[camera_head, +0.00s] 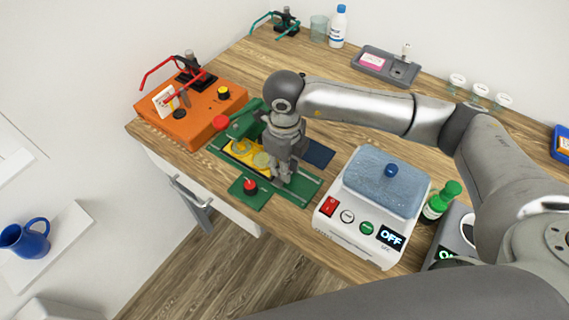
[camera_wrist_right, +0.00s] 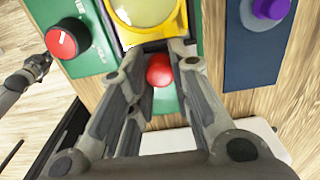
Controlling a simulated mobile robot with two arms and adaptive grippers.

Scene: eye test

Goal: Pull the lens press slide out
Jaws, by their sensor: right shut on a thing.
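The lens press has a long green base (camera_head: 300,190) on the wooden bench, with a yellow slide (camera_head: 240,148) in it. In the wrist view, the yellow slide (camera_wrist_right: 182,22) has a round clear lens seat, and a red ball knob (camera_wrist_right: 160,70) sits at its near end. My right gripper (camera_head: 284,172) reaches down over the press; its fingers (camera_wrist_right: 162,72) are shut around the red knob. The knob is hidden in the head view. A grey gripper-like shape, apparently my left gripper (camera_wrist_right: 36,68), shows at the wrist view's left edge; its jaws are unclear.
A red dial (camera_head: 250,186) stands on the press's side tab. A white device (camera_head: 330,225) with a blue lid is close on the right, and a blue mat (camera_head: 318,154) lies behind. An orange unit (camera_head: 185,125) stands on the left. The bench's front edge is near the press.

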